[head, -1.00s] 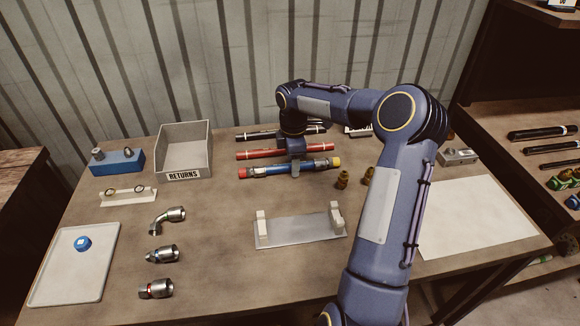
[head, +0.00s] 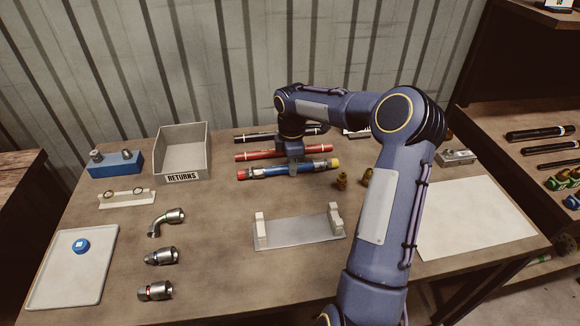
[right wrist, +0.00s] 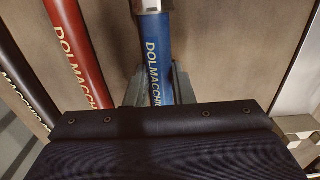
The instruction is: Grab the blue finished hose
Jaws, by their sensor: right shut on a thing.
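The blue finished hose (head: 272,171) lies crosswise at the back middle of the table, with a red cap at its left end and a yellow cap at its right end. In the right wrist view the blue hose (right wrist: 157,55) runs up from the gripper, with lettering and a metal fitting at the top. My right gripper (head: 291,168) reaches down from above and is shut on the hose near its middle. My left gripper is not in view.
A red hose (head: 268,154) and a black hose (head: 256,136) lie just behind the blue one. A white cradle (head: 300,230) stands in front. Brass fittings (head: 341,181) sit to the right. The returns bin (head: 182,177) is at the left.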

